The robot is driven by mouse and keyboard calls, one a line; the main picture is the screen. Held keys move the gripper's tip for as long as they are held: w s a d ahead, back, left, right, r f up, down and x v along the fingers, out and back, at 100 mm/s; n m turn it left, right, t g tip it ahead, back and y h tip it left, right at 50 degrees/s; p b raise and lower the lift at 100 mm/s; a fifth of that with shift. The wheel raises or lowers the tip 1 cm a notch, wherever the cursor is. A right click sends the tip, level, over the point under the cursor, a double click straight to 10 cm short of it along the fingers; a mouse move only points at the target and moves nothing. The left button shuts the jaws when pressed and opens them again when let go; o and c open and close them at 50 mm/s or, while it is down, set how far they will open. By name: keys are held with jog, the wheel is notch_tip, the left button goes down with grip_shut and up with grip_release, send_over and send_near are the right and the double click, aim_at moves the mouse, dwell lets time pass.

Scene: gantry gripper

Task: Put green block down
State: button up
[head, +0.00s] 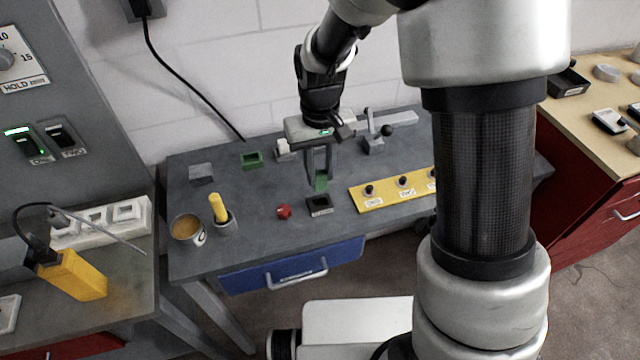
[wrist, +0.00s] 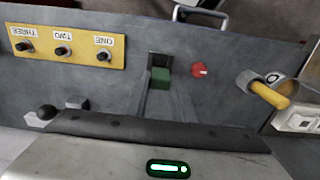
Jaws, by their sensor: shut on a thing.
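The green block (head: 321,182) is held between the fingertips of my gripper (head: 320,175), over the grey workbench (head: 245,220). It also shows in the wrist view (wrist: 160,77), between the two fingers. My gripper is shut on it. A black square holder (head: 319,206) lies just in front of the block in the head view. In the wrist view the dark holder (wrist: 160,59) shows just beyond the block. I cannot tell the exact height of the block above the bench.
A red knob (head: 284,211) lies left of the black holder, and a yellow button panel (head: 392,191) lies right. A yellow cylinder (head: 217,207) in a grey cup and a mug (head: 188,230) stand at the left. A grey block (head: 201,173) is at the back left.

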jog(key=shift+w+a+r, duration=0.1)
jog(key=shift+w+r, duration=0.05)
jog(key=shift+r, duration=0.5)
jog(key=shift+w+a+r, duration=0.1)
jog(key=shift+w+r, duration=0.05)
jog(key=shift+r, duration=0.45)
jog(key=w+a, duration=0.3)
jog(key=w, duration=0.1)
jog(key=p, duration=0.2)
send_over(252, 162)
notch_tip(252, 162, down, 9)
jog(key=shift+f, duration=0.15)
jog(key=shift+f+b, duration=0.25)
jog(key=shift+b, duration=0.15)
jog(key=o, duration=1)
jog(key=shift+r, duration=0.1)
